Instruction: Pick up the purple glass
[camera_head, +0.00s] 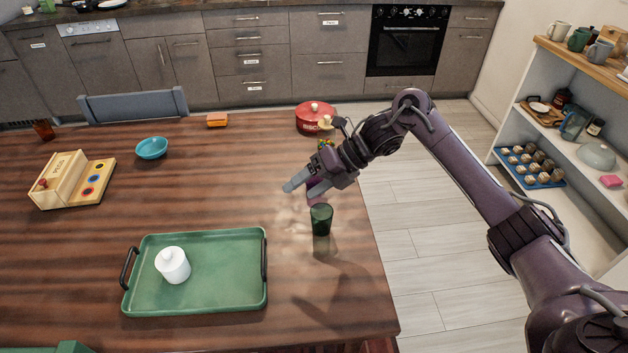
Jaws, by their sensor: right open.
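A purple glass (315,190) stands near the right edge of the wooden table, mostly hidden behind my right gripper (290,187). Only a small purple part shows below the gripper. My right arm comes in from the right, and its gripper reaches left over the table. The gripper is open; I cannot tell whether the glass is between its fingers or behind them. A dark green glass (321,219) stands just in front of the gripper, close to the purple one. My left gripper is not in view.
A green tray (215,298) with a white jar (172,265) lies at the front. A red pot (314,117) stands behind the gripper. A teal bowl (151,148), an orange item (217,120) and a wooden toy (70,182) are farther left. The table's middle is clear.

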